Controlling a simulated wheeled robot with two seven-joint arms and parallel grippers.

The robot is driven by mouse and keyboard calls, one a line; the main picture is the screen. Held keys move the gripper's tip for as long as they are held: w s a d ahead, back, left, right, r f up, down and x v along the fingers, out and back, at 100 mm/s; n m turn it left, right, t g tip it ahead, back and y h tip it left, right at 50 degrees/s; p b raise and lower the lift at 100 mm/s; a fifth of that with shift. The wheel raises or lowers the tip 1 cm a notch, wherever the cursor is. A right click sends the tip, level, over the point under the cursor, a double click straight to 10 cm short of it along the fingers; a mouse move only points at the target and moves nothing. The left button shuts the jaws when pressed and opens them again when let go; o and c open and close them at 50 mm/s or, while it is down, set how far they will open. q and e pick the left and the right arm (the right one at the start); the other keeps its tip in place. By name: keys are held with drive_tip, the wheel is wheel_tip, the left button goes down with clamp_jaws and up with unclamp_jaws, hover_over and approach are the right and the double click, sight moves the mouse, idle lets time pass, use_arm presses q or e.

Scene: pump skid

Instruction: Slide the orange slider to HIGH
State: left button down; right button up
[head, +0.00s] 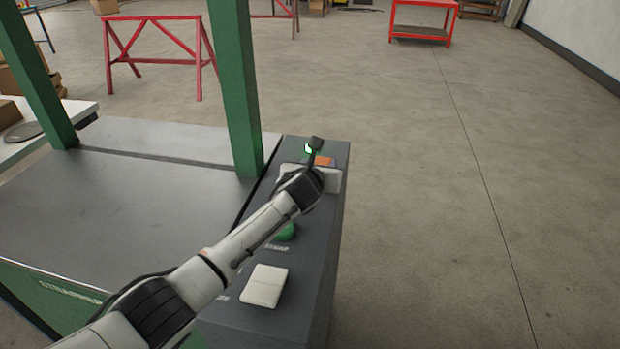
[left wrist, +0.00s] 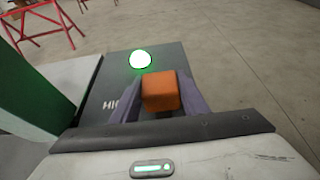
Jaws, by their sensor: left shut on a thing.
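The orange slider (left wrist: 161,92) is a small block between the two fingers of my left gripper (left wrist: 161,100) in the left wrist view. A finger touches it on each side. In the head view only a bit of the orange slider (head: 324,161) shows beside my left gripper (head: 318,150), at the far end of the dark control panel (head: 315,265). A glowing green-white lamp (left wrist: 140,60) lies just beyond the slider. Part of a label reading "HI" (left wrist: 110,104) shows left of the gripper; the rest is hidden. The slider's track is hidden. My right gripper is not in view.
On the same panel are a green button (head: 285,232) and a white plate (head: 264,285), nearer me. A green post (head: 236,90) rises close left of my left gripper from the grey machine top (head: 110,190). The floor to the right is clear.

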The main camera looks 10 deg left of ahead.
use_arm(q)
drive_tip(key=shift+w+d, duration=0.15)
drive_tip(key=shift+d, duration=0.1)
drive_tip(key=c, duration=1.4)
unclamp_jaws()
drive_tip(key=shift+r, duration=0.1)
drive_tip(key=o, duration=0.4)
drive_tip(key=shift+w, duration=0.1)
drive_tip(key=shift+c, duration=0.2)
drive_tip(key=shift+a, duration=0.2)
drive_tip(key=shift+s+r+p, duration=0.2)
drive_tip(key=shift+s+p, duration=0.25)
drive_tip(key=p+v, duration=0.2)
drive_tip(key=v, duration=0.6)
drive_tip(key=shift+s+r, duration=0.2)
drive_tip(key=shift+s, duration=0.4)
